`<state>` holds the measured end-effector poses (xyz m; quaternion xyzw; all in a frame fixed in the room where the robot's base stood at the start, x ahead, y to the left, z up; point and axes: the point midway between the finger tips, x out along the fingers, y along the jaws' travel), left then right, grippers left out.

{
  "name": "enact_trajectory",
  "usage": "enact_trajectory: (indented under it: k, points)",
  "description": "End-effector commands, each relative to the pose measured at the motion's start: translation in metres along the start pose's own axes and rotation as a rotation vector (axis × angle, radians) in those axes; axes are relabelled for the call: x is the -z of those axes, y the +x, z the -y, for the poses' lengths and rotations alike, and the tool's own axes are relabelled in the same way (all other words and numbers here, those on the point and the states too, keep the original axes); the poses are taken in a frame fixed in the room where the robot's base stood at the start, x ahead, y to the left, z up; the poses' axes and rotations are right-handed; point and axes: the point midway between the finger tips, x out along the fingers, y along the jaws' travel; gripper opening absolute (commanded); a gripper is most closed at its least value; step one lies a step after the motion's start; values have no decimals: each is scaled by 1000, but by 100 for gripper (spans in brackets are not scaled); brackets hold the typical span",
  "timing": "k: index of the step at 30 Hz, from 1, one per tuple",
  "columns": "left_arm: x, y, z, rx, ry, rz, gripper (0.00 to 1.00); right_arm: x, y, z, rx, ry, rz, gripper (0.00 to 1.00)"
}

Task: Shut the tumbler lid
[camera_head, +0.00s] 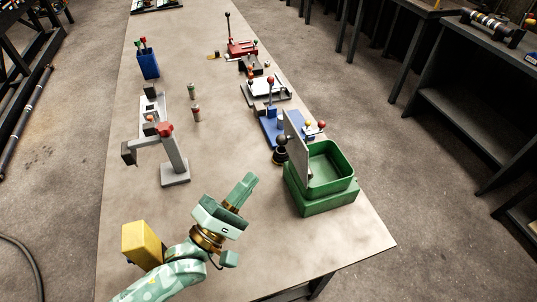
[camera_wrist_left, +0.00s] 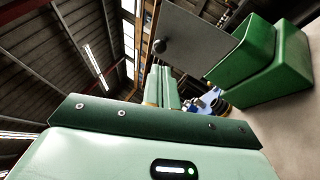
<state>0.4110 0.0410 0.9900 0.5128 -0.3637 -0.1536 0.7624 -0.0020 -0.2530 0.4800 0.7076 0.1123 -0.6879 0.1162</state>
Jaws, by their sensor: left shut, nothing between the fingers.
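The tumbler is a green open-topped box (camera_head: 322,198) near the right edge of the table; it also shows in the left wrist view (camera_wrist_left: 270,70). Its grey lid (camera_head: 298,150) stands up, open, along the box's left side. In the left wrist view the lid (camera_wrist_left: 200,40) is a flat grey panel with a dark round knob (camera_wrist_left: 160,46). My left gripper (camera_head: 248,180) is shut and empty, to the left of the box and apart from the lid. Its fingers show in the left wrist view (camera_wrist_left: 163,85), below the knob in the picture. My right gripper is not in view.
A blue fixture (camera_head: 272,128) stands just behind the tumbler. A grey stand with a red knob (camera_head: 175,160) is left of my gripper, and a yellow block (camera_head: 141,245) is near my forearm. Two small cylinders (camera_head: 196,113) stand mid-table. The table centre is mostly clear.

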Motion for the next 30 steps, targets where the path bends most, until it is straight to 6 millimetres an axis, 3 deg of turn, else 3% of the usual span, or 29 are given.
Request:
enact_trajectory:
  k: [6, 12, 30]
  points:
    - [0, 44, 0, -3, -1, 0, 0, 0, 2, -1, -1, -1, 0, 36]
    - [0, 68, 0, -1, 0, 0, 0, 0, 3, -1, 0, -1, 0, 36]
    - [-1, 75, -2, 10, 6, 1, 0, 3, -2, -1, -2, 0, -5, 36]
